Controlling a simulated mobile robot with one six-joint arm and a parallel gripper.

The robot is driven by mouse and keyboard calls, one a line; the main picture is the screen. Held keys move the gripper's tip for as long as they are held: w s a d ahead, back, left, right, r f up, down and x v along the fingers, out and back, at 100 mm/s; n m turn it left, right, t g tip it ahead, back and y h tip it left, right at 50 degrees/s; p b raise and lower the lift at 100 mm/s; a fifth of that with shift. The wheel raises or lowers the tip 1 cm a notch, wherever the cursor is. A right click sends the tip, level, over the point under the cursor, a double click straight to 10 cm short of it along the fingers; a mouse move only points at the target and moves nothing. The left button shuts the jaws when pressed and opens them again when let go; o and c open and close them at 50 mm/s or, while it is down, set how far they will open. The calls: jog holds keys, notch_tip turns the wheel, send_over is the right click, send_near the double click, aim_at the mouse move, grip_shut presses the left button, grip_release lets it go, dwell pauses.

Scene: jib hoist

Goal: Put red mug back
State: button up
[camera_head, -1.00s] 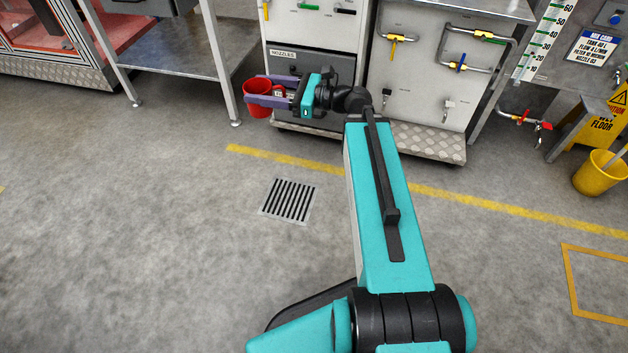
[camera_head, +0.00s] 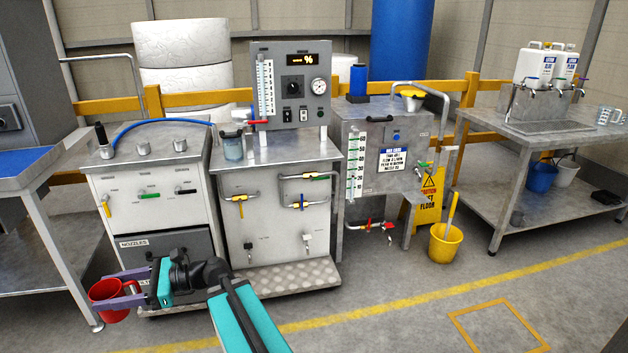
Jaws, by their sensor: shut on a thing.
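The red mug (camera_head: 106,311) is at the lower left, held above the floor and looking upright. My gripper (camera_head: 112,290) has its two purple fingers on either side of the mug and is shut on it. The fingers hide part of the mug's side and rim. The mug hangs in front of the cabinet with the NOZZLES drawer (camera_head: 160,246), beside the leg of the left table (camera_head: 38,205). I cannot tell which place is the mug's own.
A valve cabinet (camera_head: 262,222) and a gauge panel (camera_head: 291,85) stand in the middle. A grey tank (camera_head: 381,200), a yellow bucket (camera_head: 445,246) and a wet-floor sign (camera_head: 430,187) are to the right. A steel table (camera_head: 575,140) holds white canisters (camera_head: 546,66). The floor in front is clear.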

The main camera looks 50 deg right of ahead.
notch_tip(320, 180, up, 6)
jog(key=p, duration=1)
jog(key=shift+r, duration=0.25)
